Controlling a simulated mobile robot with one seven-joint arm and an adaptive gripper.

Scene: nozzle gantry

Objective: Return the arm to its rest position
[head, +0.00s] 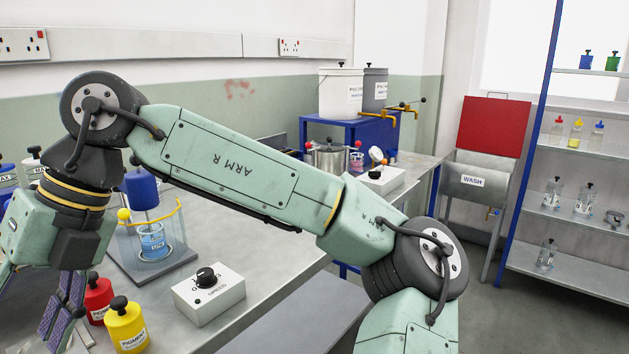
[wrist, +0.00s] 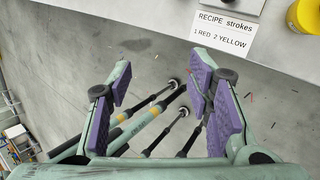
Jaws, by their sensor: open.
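My arm, pale green with dark joints, arches across the middle of the head view from lower right to far left. Its hand hangs down at the left edge. My gripper (head: 60,318) is beside the red pigment bottle (head: 98,297), partly cut off by the frame edge. In the wrist view my gripper (wrist: 160,82) has its purple-padded fingers spread apart with nothing between them. Behind the fingers are grey floor and the bench's front edge.
A yellow pigment bottle (head: 126,326) and a white control box with a black knob (head: 208,293) stand near the bench's front edge. A glass beaker (head: 152,240) stands behind. A recipe card (wrist: 222,35) lies on the bench. Floor is open at the right.

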